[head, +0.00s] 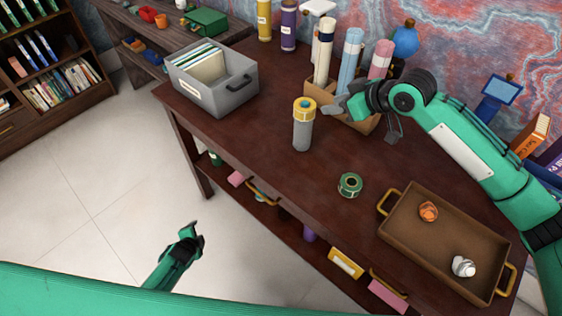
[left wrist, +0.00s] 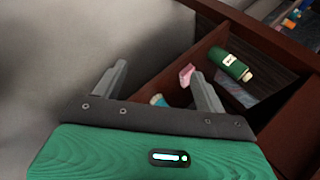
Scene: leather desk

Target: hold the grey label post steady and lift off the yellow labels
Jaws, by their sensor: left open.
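The grey label post (head: 302,136) stands upright on the dark wooden desk. My right gripper (head: 367,118) is to the right of the post, in front of the holder with rolled sheets. Its fingers are apart, with one pointing toward the post, and it is not touching the post. My left gripper (head: 192,240) is low over the floor, off the desk's front side and far from the post. In the left wrist view its fingers (left wrist: 160,85) are spread with nothing between them.
A grey file box (head: 245,103) is at the desk's left end. A green tape roll (head: 350,185) lies before a brown tray (head: 405,238). The rolled-sheet holder (head: 318,92) stands behind the post. A lower shelf in the left wrist view holds a green tube (left wrist: 231,64).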

